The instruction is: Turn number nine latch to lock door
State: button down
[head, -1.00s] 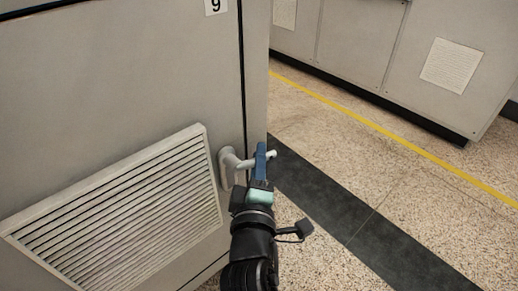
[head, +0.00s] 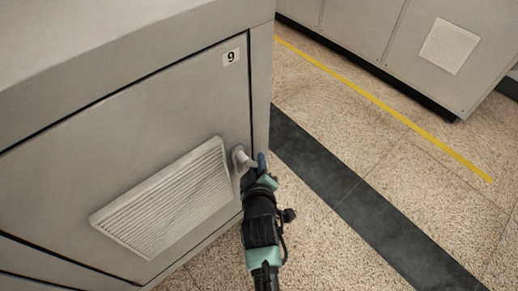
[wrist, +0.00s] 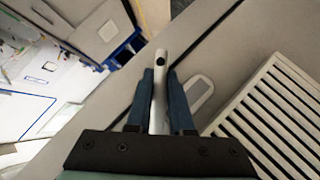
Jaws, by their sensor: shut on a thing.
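The number nine label (head: 231,57) is on a grey cabinet door (head: 120,130). The light grey latch (head: 240,157) sits near the door's right edge, beside the louvred vent. My gripper (head: 262,165) is at the latch's handle. In the wrist view the handle (wrist: 160,75) runs between the two blue fingers of my gripper (wrist: 160,90), and they are shut on it. The latch's oval base plate (wrist: 199,92) shows just right of the fingers. In the head view my gripper partly hides the handle.
A louvred vent (head: 165,200) is left of the latch. Speckled floor with a dark strip (head: 330,165) and a yellow line (head: 390,112) lies open to the right. Another grey cabinet (head: 400,40) stands across the aisle.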

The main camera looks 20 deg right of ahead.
jog(key=shift+a+y+p, duration=0.2)
jog(key=shift+y+p, duration=0.1)
jog(key=shift+p, duration=0.2)
jog(key=shift+f, duration=0.1)
jog(key=c, duration=0.8)
grip_release()
jog(key=p+v, duration=0.5)
jog(key=v, duration=0.8)
jog(key=shift+w, duration=0.1)
